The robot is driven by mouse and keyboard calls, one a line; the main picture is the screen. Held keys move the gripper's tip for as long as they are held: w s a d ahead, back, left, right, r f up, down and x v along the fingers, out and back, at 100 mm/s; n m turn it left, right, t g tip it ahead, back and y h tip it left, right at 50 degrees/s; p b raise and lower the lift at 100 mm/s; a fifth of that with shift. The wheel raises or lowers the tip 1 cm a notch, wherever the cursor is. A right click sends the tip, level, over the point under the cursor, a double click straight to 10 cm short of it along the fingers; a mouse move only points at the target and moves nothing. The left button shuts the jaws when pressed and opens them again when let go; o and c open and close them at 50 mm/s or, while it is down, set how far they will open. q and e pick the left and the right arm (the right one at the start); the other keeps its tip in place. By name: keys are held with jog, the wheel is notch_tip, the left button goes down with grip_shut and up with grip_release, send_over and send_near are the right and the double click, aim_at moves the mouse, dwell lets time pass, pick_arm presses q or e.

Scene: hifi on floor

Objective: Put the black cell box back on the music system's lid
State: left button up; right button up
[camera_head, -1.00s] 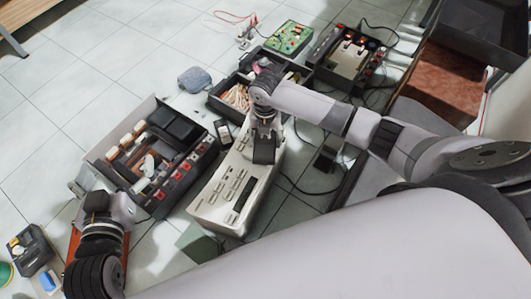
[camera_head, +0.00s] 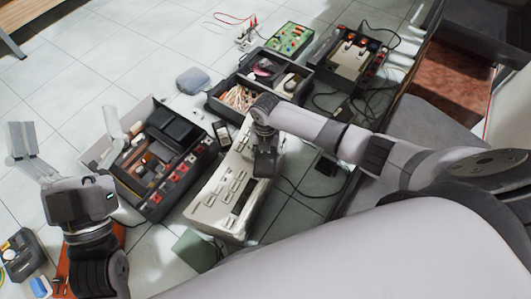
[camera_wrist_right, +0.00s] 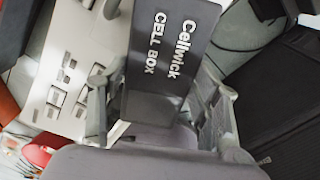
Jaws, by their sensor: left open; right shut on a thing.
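The black cell box (camera_wrist_right: 165,50), lettered "Cellwick CELL BOX", is between the fingers of my right gripper (camera_wrist_right: 160,105), which is shut on it. In the head view my right gripper (camera_head: 265,163) is above the right side of the cream music system (camera_head: 222,198), a long panel with buttons and a dark window. The wrist hides the cell box there. The cream panel also shows at the left of the right wrist view (camera_wrist_right: 62,75). I cannot tell whether the box touches it. My left gripper (camera_head: 68,145) is open and empty, its fingers spread wide at the left.
A dark open case (camera_head: 152,205) with tools and red parts lies left of the music system. Behind are a black tray (camera_head: 215,103), a green circuit board (camera_head: 290,38) and another device (camera_head: 350,58). Cables lie at the right. Tiles at far left are clear.

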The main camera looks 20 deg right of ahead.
pick_arm(q)
jog(key=shift+s+r, duration=0.15)
jog(key=shift+s+r, duration=0.1)
pick_arm(e)
jog(key=shift+f, duration=0.2)
jog(key=o, duration=1.6)
